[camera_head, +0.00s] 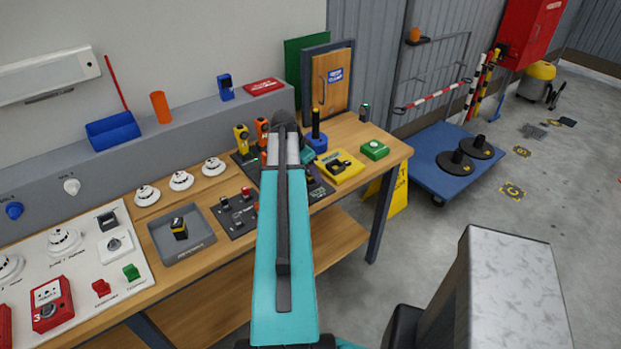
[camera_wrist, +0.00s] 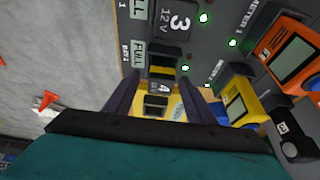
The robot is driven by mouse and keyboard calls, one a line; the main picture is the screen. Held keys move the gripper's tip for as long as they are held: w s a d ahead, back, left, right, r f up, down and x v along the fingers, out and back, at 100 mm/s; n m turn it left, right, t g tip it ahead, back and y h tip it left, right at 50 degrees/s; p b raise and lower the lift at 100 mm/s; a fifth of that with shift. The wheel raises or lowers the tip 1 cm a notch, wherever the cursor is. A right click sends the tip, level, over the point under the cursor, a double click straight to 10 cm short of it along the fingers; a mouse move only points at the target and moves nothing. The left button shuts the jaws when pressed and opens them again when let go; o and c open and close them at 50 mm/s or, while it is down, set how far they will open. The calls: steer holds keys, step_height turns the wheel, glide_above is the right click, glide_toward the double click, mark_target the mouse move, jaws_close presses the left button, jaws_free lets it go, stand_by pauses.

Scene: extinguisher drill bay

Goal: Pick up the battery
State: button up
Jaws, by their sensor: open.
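In the wrist view my gripper (camera_wrist: 164,84) is open, its two dark fingers apart over a charger panel. Another black-and-yellow part (camera_wrist: 156,106) shows lower between the fingers. I cannot tell whether either finger touches anything. A similar black-and-yellow block (camera_head: 179,228) stands in a grey tray (camera_head: 200,246) on the workbench (camera_head: 215,184).
A yellow handheld meter (camera_wrist: 240,98) and an orange one (camera_wrist: 290,52) stand close right of the gripper in the wrist view. A yellow case (camera_head: 339,166) and a green box (camera_head: 375,150) lie right of my arm. A grey ledge (camera_head: 205,118) runs behind the bench.

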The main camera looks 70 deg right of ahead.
jaws_close()
steer(key=shift+r, duration=0.2)
stand_by(0.3)
steer(key=shift+r+b, duration=1.75)
steer(key=shift+r, duration=3.05)
steer(key=shift+w, duration=0.1)
